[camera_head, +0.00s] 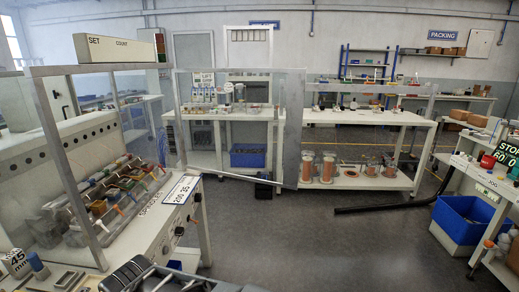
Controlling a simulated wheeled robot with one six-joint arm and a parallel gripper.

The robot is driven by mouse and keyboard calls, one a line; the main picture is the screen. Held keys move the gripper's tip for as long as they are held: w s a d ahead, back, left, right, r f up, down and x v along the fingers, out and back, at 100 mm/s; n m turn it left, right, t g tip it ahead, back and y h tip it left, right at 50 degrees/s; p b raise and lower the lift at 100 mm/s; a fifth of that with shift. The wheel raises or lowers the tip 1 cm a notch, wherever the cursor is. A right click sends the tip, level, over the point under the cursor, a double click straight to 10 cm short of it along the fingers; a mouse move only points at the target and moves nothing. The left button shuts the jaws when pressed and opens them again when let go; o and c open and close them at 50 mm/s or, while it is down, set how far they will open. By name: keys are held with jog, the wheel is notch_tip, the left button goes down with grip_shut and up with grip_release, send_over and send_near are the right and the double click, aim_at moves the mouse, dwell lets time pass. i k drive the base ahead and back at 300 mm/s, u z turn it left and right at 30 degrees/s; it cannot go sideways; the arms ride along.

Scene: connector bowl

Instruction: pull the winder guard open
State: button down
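The winder (140,235) is the pale machine at the left, with a grey upright frame (62,165) and a row of coloured spools (105,195) inside. A clear, grey-edged panel (293,135), which looks like the guard, stands upright at the centre. It extends right from near the winder's far corner, and the shelves behind show through it. The winder's near side between the posts looks uncovered. My gripper cannot be made out. Dark parts (150,278) at the bottom edge may be mine.
A white bench with jars (370,165) on its lower shelf stands behind the panel. A black hose-like strip (390,208) lies on the floor. A blue bin (462,220) and a white cart stand at the right. The middle floor is mostly clear.

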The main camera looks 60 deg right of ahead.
aim_at(296, 77)
jog(key=u, duration=1.45)
jog(key=k, duration=1.2)
jog(key=z, duration=2.2)
jog(key=i, duration=0.5)
jog(key=u, duration=0.05)
